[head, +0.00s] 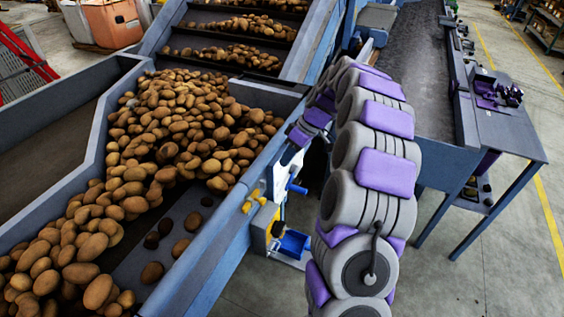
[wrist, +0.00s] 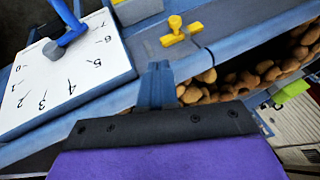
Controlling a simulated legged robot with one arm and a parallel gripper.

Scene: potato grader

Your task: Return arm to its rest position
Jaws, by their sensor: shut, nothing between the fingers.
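My gripper (wrist: 158,84) shows in the wrist view with its two narrow blue-grey fingers together and nothing between them. To its left in that view is a white dial plate (wrist: 75,85) with black numbers and a blue lever (wrist: 68,38). A yellow handle (wrist: 176,32) lies beyond the fingers. In the head view my grey arm with purple pads arches up and bends down toward the grader's side, close to the white plate (head: 286,160) and its blue lever (head: 297,188). The fingertips cannot be made out there.
The blue grader trough (head: 215,262) holds many potatoes (head: 165,135) left of my arm. A dark conveyor (head: 408,70) and blue table (head: 505,130) stand right. Floor lies between.

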